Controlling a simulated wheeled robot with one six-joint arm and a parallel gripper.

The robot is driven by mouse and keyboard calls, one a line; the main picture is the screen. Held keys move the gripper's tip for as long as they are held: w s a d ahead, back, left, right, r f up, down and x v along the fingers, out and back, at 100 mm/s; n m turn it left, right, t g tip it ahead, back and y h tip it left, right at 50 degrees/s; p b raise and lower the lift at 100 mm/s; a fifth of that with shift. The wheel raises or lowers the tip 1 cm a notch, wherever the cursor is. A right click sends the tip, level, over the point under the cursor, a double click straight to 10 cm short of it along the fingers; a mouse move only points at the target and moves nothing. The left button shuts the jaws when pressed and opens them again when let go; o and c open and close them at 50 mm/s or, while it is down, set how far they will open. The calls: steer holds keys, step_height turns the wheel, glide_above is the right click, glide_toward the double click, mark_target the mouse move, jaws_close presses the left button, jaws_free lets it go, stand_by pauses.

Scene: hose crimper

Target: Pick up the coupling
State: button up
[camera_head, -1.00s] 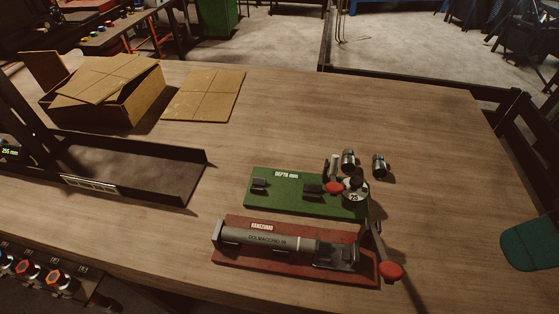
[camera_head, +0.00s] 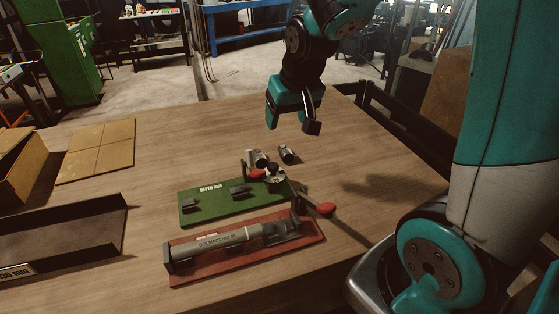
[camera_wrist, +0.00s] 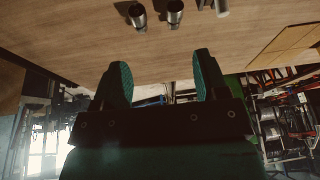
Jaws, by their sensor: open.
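Two small silver metal cylinders, likely couplings, stand on the table behind the green board in the head view: one at the left (camera_head: 258,158) beside the dial, one apart at the right (camera_head: 287,153). I cannot tell which one the task means. In the wrist view, two silver cylinders (camera_wrist: 137,15) (camera_wrist: 175,12) show at the top edge, beyond the fingertips. My gripper (camera_head: 292,121) is open and empty, above and behind the cylinders in the head view. Its two fingers also show spread in the wrist view (camera_wrist: 162,70), with nothing between them.
A green depth board (camera_head: 215,209) with a dial and a red crimper base (camera_head: 190,277) with a grey cylinder and red-knobbed lever lie in front. A dark tray (camera_head: 75,232), cardboard sheet (camera_head: 97,150) and box (camera_head: 18,165) are at left. The table's right side is clear.

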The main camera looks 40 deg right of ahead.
steer(key=m+h, duration=0.1)
glide_toward(286, 150)
steer(key=x, duration=0.1)
steer(key=p+x, duration=0.1)
steer(key=x, duration=0.1)
steer(key=s+p+x, duration=0.1)
steer(key=x, duration=0.1)
steer(key=shift+d+f, duration=0.1)
steer(key=shift+w+p+x, duration=0.2)
steer(key=shift+p+x, duration=0.3)
steer(key=shift+x, duration=0.95)
steer(key=shift+w+p+x, duration=0.2)
steer(key=shift+p+x, duration=0.3)
steer(key=shift+x, duration=0.9)
steer(key=c, duration=1.1)
